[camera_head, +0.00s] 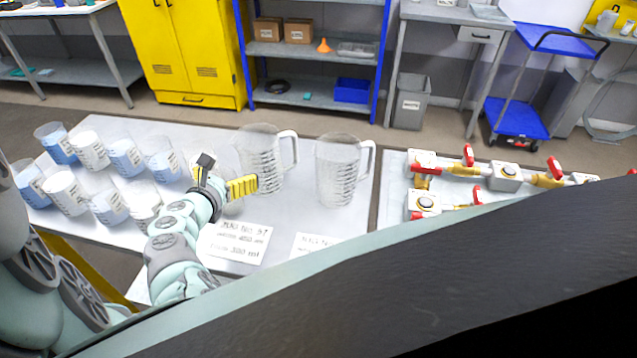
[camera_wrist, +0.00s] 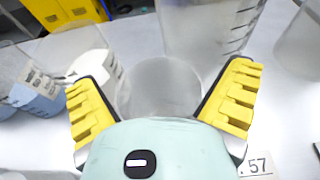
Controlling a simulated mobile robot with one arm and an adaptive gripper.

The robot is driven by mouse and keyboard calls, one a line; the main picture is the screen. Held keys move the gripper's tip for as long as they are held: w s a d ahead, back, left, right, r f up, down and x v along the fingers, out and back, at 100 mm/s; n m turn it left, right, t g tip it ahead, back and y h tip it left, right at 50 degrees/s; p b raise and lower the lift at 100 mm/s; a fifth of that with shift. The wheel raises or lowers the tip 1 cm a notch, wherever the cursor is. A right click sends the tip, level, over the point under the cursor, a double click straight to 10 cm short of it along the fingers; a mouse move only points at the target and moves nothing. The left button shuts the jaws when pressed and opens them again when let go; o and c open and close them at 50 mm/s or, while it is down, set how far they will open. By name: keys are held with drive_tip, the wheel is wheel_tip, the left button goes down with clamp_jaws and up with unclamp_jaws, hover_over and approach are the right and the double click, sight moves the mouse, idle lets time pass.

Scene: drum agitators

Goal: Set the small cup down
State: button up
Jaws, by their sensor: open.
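The small cup (camera_wrist: 160,88) is clear and looks empty. In the wrist view it stands between the two yellow fingers of my gripper (camera_wrist: 163,84), its round rim facing the camera. A gap shows between each finger and the cup's wall, so the gripper is open around it. The near part of the cup is hidden by the gripper body. In the head view my gripper (camera_head: 222,184) is low over the white table (camera_head: 300,215), left of the near jug, and mostly hides the cup.
A clear graduated jug (camera_head: 262,160) stands just behind the gripper, and another jug (camera_head: 338,172) is to the right. Several cups with blue or white contents (camera_head: 124,157) crowd the left. A label card (camera_head: 238,243) lies in front. Valve pipework (camera_head: 505,177) is at far right.

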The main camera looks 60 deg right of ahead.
drive_tip(key=c, duration=0.8)
drive_tip(key=shift+c, duration=0.8)
drive_tip(key=shift+r, duration=0.15)
